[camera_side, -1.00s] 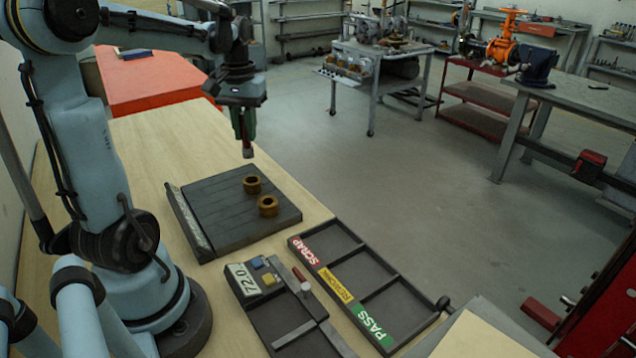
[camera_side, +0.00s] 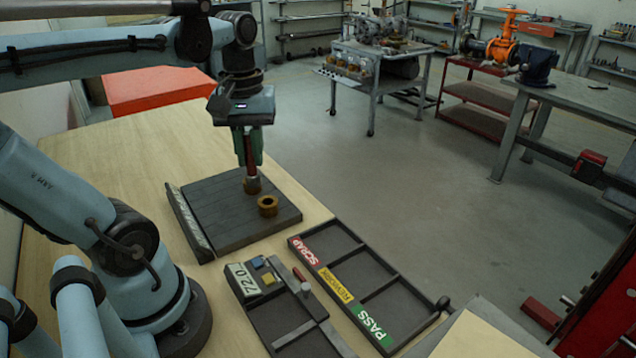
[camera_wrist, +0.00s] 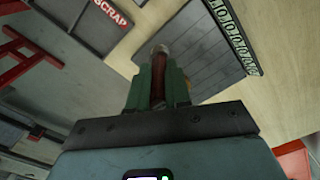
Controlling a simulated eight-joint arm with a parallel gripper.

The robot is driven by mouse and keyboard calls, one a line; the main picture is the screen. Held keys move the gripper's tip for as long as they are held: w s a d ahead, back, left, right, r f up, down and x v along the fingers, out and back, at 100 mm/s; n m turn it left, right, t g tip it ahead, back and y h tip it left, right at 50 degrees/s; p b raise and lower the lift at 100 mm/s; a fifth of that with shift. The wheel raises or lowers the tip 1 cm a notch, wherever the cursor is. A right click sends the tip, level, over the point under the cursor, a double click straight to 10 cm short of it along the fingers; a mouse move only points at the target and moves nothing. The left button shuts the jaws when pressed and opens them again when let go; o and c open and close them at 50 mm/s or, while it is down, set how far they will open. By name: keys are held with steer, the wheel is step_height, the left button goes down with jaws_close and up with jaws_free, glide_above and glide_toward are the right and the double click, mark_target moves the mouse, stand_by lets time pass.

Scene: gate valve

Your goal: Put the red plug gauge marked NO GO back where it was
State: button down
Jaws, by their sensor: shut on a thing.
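My gripper (camera_side: 249,148) has green fingers shut on the red plug gauge (camera_side: 250,160), held upright with its end down over the dark slatted board (camera_side: 220,218). The gauge's lower end meets the rear brass ring (camera_side: 252,186) in the side view; I cannot tell whether it is inside, touching or just above. A second brass ring (camera_side: 268,206) sits nearby on the board, clear of the gauge. In the wrist view, the red gauge (camera_wrist: 158,78) runs between the fingers (camera_wrist: 158,85) with its end toward the board (camera_wrist: 205,62). The NO GO marking is not readable.
In front stand a dark tray labelled 72.0 (camera_side: 243,279), with small blue and yellow blocks and a red-handled item (camera_side: 299,274), and a three-part tray (camera_side: 333,222) labelled SCRAP, REWORK and PASS. The wooden table left of the board is clear.

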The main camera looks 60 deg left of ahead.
steer(key=shift+n, duration=0.3)
steer(key=shift+s+a+f, duration=0.75)
steer(key=shift+a+f, duration=0.75)
steer(key=shift+f, duration=0.4)
steer(key=shift+s+a+f, duration=0.8)
steer(key=shift+a+f, duration=0.7)
steer(key=shift+f, duration=0.35)
steer(key=shift+s+a+f, duration=0.75)
steer(key=shift+a+f, duration=0.75)
steer(key=shift+f, duration=0.4)
steer(key=shift+f, duration=0.1)
steer(key=c, duration=1.1)
jaws_free()
